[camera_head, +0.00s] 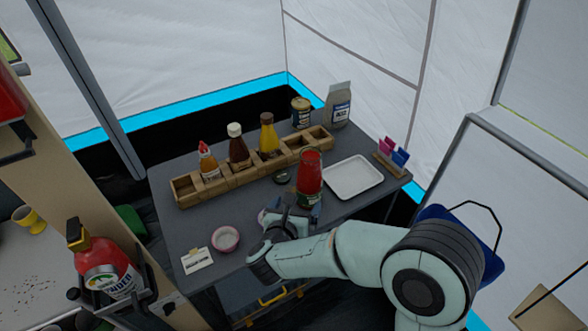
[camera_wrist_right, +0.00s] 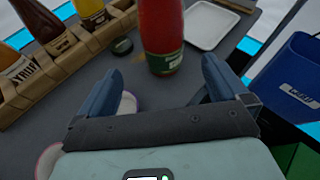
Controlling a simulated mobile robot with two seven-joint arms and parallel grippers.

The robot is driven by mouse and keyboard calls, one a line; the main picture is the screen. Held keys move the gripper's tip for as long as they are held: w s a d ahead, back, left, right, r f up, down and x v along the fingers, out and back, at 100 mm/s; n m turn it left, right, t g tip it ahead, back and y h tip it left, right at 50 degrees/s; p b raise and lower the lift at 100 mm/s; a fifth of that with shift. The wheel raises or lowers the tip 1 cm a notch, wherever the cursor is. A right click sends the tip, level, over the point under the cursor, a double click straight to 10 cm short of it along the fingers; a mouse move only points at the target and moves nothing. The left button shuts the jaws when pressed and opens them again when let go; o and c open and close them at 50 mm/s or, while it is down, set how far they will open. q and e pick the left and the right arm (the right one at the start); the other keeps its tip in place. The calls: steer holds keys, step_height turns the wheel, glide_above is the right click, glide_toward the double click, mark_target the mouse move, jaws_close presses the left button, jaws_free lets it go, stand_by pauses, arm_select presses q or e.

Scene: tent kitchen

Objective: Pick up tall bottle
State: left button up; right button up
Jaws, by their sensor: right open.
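A tall red bottle (camera_head: 309,176) with a green band and a label low on its side stands upright on the dark grey table (camera_head: 180,222). It also shows in the right wrist view (camera_wrist_right: 162,32), where its top is cut off. My right gripper (camera_head: 291,213) is low over the table, just on the near side of the bottle. In the wrist view its two blue fingers (camera_wrist_right: 160,82) are spread apart, with the bottle ahead of the gap between them. The gripper is empty. My left gripper is not in view.
A wooden rack (camera_head: 238,177) with several sauce bottles stands behind. A white tray (camera_head: 353,177) lies right of the bottle. A black lid (camera_head: 281,178) lies left of it. A pink bowl (camera_head: 225,239) and a small card (camera_head: 197,260) are at the front left.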

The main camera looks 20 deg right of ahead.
mark_target(304, 187)
steer(key=shift+m, duration=0.6)
steer(key=x, duration=0.5)
steer(key=r+x, duration=0.1)
steer(key=x, duration=0.1)
steer(key=shift+w+d+f, duration=0.15)
steer(key=shift+w+d, duration=0.2)
steer(key=shift+w, duration=0.1)
steer(key=shift+p+x, duration=0.35)
steer(key=shift+x, duration=2.35)
steer(key=shift+s+d, duration=0.15)
steer(key=shift+s, duration=0.05)
steer(key=c, duration=1.7)
steer(key=shift+c, duration=0.4)
steer(key=shift+r, duration=0.3)
